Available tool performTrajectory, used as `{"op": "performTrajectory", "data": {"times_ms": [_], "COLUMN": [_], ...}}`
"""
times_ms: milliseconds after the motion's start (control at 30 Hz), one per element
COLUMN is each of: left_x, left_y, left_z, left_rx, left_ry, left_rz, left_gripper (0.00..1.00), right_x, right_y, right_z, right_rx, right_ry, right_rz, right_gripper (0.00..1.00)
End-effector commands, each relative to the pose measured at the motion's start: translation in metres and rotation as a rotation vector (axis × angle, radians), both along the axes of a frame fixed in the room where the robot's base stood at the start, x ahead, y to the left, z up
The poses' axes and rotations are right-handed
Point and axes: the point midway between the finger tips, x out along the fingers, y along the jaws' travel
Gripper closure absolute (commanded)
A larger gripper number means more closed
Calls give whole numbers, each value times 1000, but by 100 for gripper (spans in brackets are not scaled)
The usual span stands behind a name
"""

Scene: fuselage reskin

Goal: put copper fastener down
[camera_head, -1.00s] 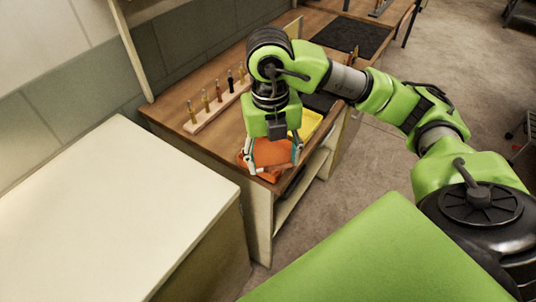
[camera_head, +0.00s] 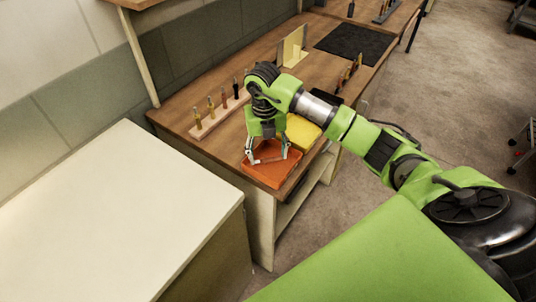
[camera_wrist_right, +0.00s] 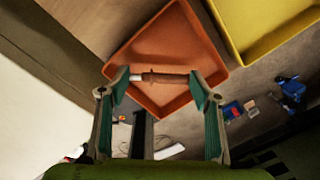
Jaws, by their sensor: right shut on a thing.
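The copper fastener (camera_wrist_right: 165,77) is a small reddish-brown pin with a pale end on the left. My right gripper (camera_wrist_right: 156,80) is shut on it, one finger at each end, in the right wrist view. In the head view my right gripper (camera_head: 268,160) hangs pointing down over the orange tray (camera_head: 283,177) at the bench's near corner. The orange tray (camera_wrist_right: 178,25) lies behind the fastener in the wrist view. I cannot tell whether the fastener touches the tray floor. My left gripper is not in view.
A yellow tray (camera_head: 302,134) stands just beyond the orange one. A wooden rack (camera_head: 222,114) with several upright tools is near the wall. A black mat (camera_head: 355,42) lies farther along the bench. A pale-topped cabinet (camera_head: 110,215) stands at left.

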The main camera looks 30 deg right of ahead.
Motion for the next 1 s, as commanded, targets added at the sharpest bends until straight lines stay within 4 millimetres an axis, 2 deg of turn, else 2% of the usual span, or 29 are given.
{"op": "performTrajectory", "data": {"times_ms": [33,100,500,533,567,867,1000], "left_x": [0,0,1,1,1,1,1], "left_y": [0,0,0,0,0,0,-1], "left_z": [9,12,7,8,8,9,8], "left_rx": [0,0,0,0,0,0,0], "left_ry": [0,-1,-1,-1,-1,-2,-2], "left_rz": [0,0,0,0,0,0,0], "left_gripper": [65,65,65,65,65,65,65], "right_x": [-2,-1,0,0,0,0,1], "right_y": [1,1,0,0,0,0,1], "right_z": [-4,-12,-22,-21,-20,-19,-12], "right_rx": [1,2,0,0,0,1,1], "right_ry": [5,2,-1,-1,-1,-1,-5], "right_rz": [0,0,0,0,0,0,0], "right_gripper": [62,62,62,40,35,35,35]}}
